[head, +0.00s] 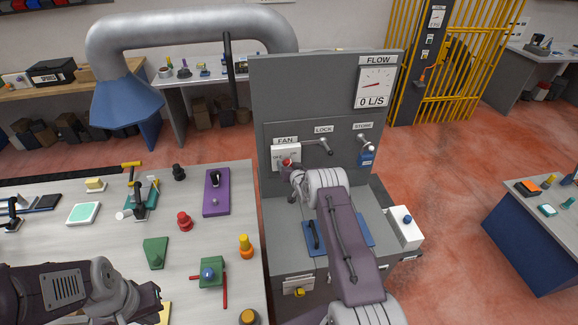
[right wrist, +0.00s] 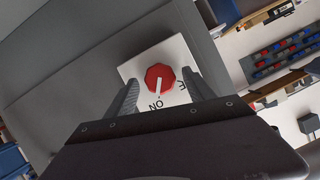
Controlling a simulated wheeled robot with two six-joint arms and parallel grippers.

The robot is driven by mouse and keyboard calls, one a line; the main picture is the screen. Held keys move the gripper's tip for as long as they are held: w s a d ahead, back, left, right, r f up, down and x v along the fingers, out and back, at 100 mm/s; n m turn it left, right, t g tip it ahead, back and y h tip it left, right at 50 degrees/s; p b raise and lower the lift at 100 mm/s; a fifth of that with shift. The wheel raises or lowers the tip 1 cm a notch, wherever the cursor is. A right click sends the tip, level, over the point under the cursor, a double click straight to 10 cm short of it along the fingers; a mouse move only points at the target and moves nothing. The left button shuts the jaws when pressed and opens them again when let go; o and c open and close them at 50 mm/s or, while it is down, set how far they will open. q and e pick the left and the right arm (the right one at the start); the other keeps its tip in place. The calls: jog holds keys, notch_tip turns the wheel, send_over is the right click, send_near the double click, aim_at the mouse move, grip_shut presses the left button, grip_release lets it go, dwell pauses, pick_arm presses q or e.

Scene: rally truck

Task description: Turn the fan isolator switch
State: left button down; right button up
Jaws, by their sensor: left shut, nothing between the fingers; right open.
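The fan isolator switch is a red knob (right wrist: 160,78) on a white plate (right wrist: 135,68), under a FAN label (head: 285,140) on the grey panel. In the right wrist view, the knob's white pointer bar points toward the ON mark. The other mark is partly hidden by a finger. My right gripper (head: 291,170) is at the switch and open, with one finger on each side of the knob in the picture. I cannot tell whether the fingers touch it. My left gripper (head: 152,298) is shut and empty over the front of the workbench, away from the switch.
The panel also has a LOCK lever (head: 325,147), a STORE hook with a blue tag (head: 366,155) and a FLOW gauge (head: 376,84) reading 0 L/S. A workbench (head: 110,240) with several fixtures stands left. A white box with a blue button (head: 405,228) is right of my right arm.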

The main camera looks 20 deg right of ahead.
jog(key=shift+w, duration=0.1)
jog(key=shift+f, duration=0.1)
grip_shut()
jog(key=shift+w+a+f+n+h+b, duration=0.1)
jog(key=shift+a+n+h+b, duration=0.1)
jog(key=shift+n+h+b, duration=1.6)
jog(key=shift+a+f+n+h+b, duration=0.15)
jog(key=shift+n+h+b, duration=0.7)
jog(key=shift+n+b, duration=1.65)
jog(key=shift+w+a+f+n+h+b, duration=0.1)
jog(key=shift+a+n+h+b, duration=0.1)
jog(key=shift+n+h+b, duration=1.6)
jog(key=shift+n+y+b, duration=0.45)
jog(key=shift+n+b, duration=0.05)
